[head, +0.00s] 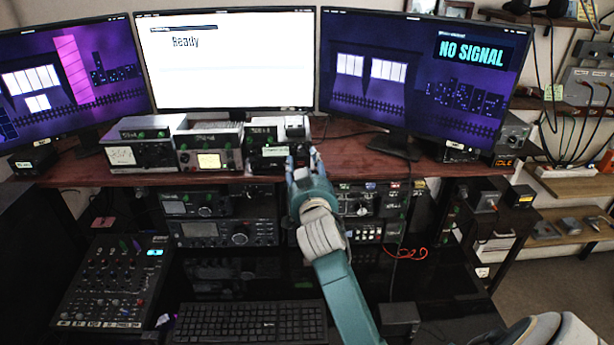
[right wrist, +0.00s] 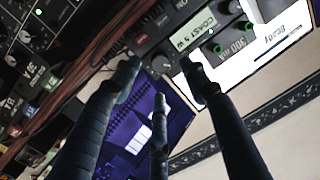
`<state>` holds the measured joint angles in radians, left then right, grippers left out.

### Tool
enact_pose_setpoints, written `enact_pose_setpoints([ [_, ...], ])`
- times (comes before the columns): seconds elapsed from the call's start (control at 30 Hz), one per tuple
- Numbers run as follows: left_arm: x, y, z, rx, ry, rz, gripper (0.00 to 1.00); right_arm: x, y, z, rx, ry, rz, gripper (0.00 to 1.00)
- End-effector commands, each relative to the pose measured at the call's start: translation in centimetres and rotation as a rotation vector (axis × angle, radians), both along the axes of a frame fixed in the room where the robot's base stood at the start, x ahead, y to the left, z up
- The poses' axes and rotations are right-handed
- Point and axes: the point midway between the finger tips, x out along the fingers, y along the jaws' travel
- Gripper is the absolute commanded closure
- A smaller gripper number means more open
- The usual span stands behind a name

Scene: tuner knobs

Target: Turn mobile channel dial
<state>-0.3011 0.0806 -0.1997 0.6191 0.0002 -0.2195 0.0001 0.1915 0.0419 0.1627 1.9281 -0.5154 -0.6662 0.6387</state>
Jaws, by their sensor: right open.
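A small dark radio unit (head: 268,162) stands on the wooden shelf below the middle monitor. In the right wrist view it has a lit display reading "COAST W" (right wrist: 195,32) and a round dark knob (right wrist: 162,63). I cannot tell for certain which knob is the mobile channel dial. My right gripper (head: 303,163) is open in front of the shelf, at the right side of this unit. In the right wrist view its spread fingers (right wrist: 160,82) point toward the knob, with nothing between them. Contact with the knob cannot be made out. My left gripper is not in view.
Other radios with meters (head: 209,146) stand left of the unit. Three monitors rise behind; the right one (head: 420,75) reads "NO SIGNAL". Rack radios (head: 222,232) sit under the shelf. A mixer (head: 115,283) and a keyboard (head: 250,323) lie lower in front.

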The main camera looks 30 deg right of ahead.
Motion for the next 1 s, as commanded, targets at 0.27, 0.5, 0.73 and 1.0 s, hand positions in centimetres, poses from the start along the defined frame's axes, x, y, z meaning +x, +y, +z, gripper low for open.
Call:
enact_pose_setpoints([
  [0.27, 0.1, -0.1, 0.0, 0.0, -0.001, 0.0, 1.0, -4.9, 2.6, 0.1, 0.001, 0.002, -0.001, 0.56],
  [0.5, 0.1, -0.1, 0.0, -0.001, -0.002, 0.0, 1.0, -6.5, 3.4, 0.3, 0.0, 0.001, 0.0, 0.56],
  [0.73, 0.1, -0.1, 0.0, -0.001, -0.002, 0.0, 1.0, -6.6, 3.4, 0.3, 0.0, 0.001, 0.0, 0.56],
  [1.0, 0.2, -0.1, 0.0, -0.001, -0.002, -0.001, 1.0, -6.6, 3.4, 0.3, -0.001, 0.0, 0.0, 0.56],
])
